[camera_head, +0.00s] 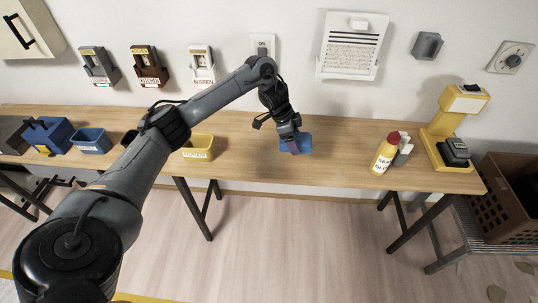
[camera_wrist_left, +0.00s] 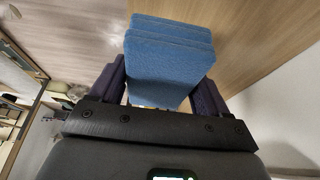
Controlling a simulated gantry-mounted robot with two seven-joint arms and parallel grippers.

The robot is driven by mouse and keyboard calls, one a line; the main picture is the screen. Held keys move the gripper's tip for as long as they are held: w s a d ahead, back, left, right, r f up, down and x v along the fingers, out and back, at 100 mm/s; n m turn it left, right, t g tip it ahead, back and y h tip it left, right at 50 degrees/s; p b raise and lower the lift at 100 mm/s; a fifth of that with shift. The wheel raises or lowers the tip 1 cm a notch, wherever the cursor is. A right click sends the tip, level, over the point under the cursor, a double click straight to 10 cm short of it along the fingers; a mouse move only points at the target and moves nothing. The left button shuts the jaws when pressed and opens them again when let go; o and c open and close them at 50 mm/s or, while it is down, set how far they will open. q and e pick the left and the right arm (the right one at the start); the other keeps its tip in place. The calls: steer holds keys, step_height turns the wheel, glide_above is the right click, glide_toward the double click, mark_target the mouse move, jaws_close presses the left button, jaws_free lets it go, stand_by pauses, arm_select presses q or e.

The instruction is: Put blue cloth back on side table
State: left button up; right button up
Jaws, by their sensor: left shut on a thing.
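The blue cloth (camera_head: 299,144) is a folded, layered pad above the middle of the long wooden table. My left gripper (camera_head: 288,143) points down there and is shut on the cloth. In the left wrist view the cloth (camera_wrist_left: 168,58) sits between the two dark purple fingers of the gripper (camera_wrist_left: 160,88), sticking out past them over wood grain. I cannot tell whether the cloth touches the tabletop (camera_head: 250,160). A low slatted metal table (camera_head: 480,235) stands at the right, beyond the wooden table's end. My right gripper is not in view.
Yellow (camera_head: 198,154) and blue (camera_head: 90,141) bins stand on the left half of the wooden table. A glue bottle (camera_head: 384,158) and a yellow device (camera_head: 455,130) stand on its right. A brown crate (camera_head: 510,195) occupies the slatted table. Wood right of the cloth is clear.

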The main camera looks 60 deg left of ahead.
arm_select(q)
steer(key=b, duration=0.4)
glide_above(266, 159)
steer(key=s+a, duration=0.1)
steer(key=s, duration=0.1)
steer(key=f, duration=0.7)
steer(key=shift+w+f, duration=0.15)
steer(key=shift+w, duration=0.1)
steer(key=shift+w+d+f, duration=0.1)
steer(key=shift+f, duration=0.85)
steer(key=shift+d+f, duration=0.1)
steer(key=shift+f, duration=0.6)
steer(key=shift+f+p, duration=0.25)
steer(key=shift+p, duration=0.05)
steer(key=shift+f, duration=0.15)
steer(key=o, duration=1)
steer(key=shift+o, duration=0.2)
